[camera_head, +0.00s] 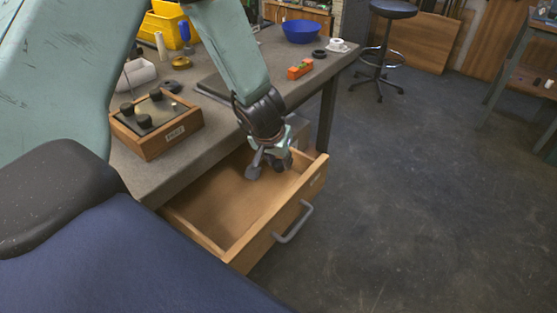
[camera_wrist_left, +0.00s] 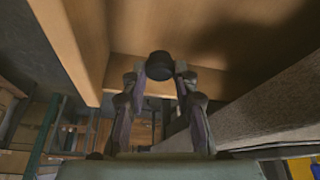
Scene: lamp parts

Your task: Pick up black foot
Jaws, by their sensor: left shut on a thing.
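My left gripper (camera_head: 268,170) reaches down into the open wooden drawer (camera_head: 250,240) under the grey desk. In the left wrist view, my left gripper (camera_wrist_left: 160,76) is shut on a round black foot (camera_wrist_left: 160,64), held between its two fingertips. The foot is seen against the drawer's wooden inside; I cannot tell if it touches the drawer. On the desk, a wooden tray (camera_head: 182,129) holds several round black pieces (camera_head: 144,121) that look like the foot. My right gripper is not in view.
The desk (camera_head: 215,120) also carries a blue bowl (camera_head: 301,32), an orange level (camera_head: 300,69), a white roll (camera_head: 338,45), a black ring (camera_head: 318,54) and yellow bins (camera_head: 162,28). A stool (camera_head: 383,60) stands behind on open floor.

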